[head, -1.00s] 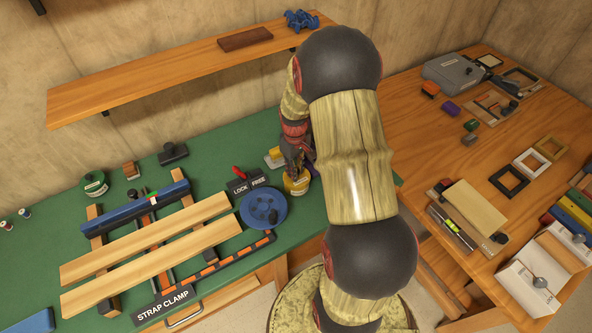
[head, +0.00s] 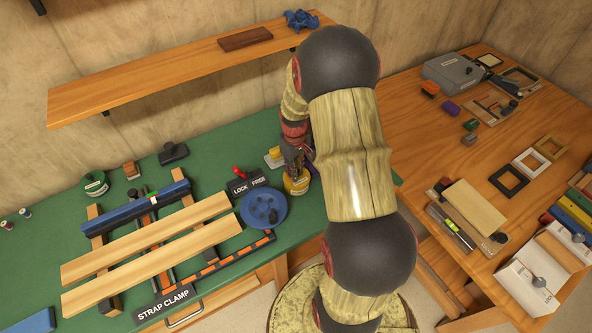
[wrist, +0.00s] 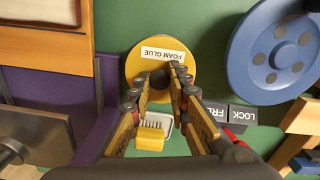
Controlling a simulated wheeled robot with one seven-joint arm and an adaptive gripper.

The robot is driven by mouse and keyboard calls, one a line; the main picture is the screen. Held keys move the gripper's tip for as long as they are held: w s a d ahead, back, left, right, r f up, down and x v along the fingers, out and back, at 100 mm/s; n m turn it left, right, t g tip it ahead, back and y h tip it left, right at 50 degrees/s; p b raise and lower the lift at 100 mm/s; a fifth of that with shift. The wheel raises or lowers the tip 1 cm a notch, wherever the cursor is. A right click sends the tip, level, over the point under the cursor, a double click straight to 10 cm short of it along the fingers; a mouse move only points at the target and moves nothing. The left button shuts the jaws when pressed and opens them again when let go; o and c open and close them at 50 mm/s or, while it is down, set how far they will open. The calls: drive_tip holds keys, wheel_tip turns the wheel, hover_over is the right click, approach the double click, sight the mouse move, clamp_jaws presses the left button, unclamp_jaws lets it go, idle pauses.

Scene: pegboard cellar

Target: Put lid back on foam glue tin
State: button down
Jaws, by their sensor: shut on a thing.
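The yellow foam glue tin (head: 296,184) stands on the green bench, right of the blue wheel. In the wrist view a round yellow top with a white FOAM GLUE label (wrist: 162,54) lies beyond my fingertips. My gripper (wrist: 161,78) is shut on a dark knob at the middle of this top, which I take to be the lid's knob. In the head view my gripper (head: 296,168) is directly above the tin, pointing down. The fingers hide part of the top, and I cannot tell whether the lid is seated on the rim.
A yellow-and-white brush-like thing (wrist: 151,136) lies close beside the tin, under my fingers. The blue wheel (head: 263,208), LOCK/FREE block (head: 246,185) with its red lever and strap clamp boards (head: 150,240) are to the left. A wooden shelf (head: 170,75) hangs above the bench.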

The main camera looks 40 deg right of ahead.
drive_tip(key=c, duration=1.6)
unclamp_jaws()
drive_tip(key=shift+o, duration=0.2)
drive_tip(key=o, duration=0.4)
drive_tip(key=shift+r, duration=0.15)
drive_tip(key=shift+r+p, duration=2.5)
drive_tip(key=shift+r, duration=0.9)
